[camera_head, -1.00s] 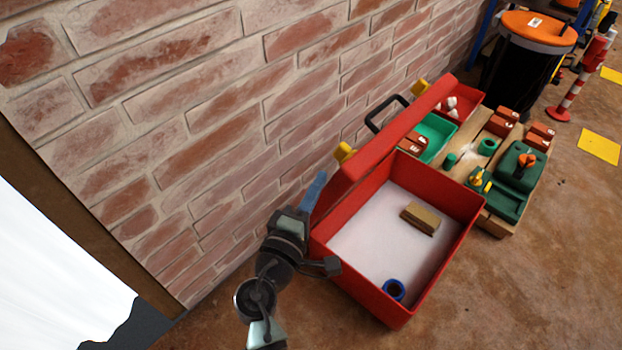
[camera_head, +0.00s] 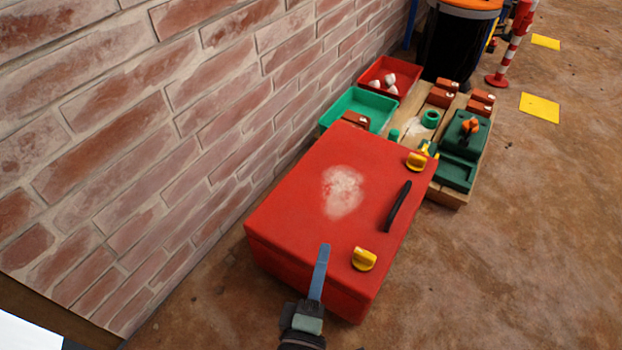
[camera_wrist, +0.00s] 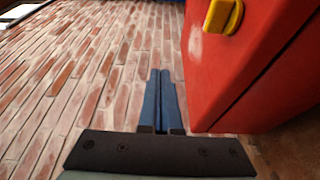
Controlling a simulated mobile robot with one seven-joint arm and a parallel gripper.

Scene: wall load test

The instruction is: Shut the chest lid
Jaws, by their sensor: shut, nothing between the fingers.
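The red chest (camera_head: 305,272) stands on the floor beside the brick wall, with its lid (camera_head: 290,190) lying down over the box. The lid carries two yellow latches (camera_head: 363,259) and a black handle (camera_head: 398,206), with a pale worn patch in its middle. The inside of the chest is hidden. My gripper (camera_head: 322,250) has its blue fingers together and empty, over the near edge of the lid in the head view. In the wrist view the closed fingers (camera_wrist: 160,90) are left of the red chest (camera_wrist: 245,75), apart from it in the picture; contact cannot be told.
A wooden pallet (camera_head: 447,198) with green and red trays, several red blocks and a green case stands just behind the chest. The brick wall (camera_head: 130,130) runs close along the left. Bare floor (camera_head: 530,240) lies open to the right.

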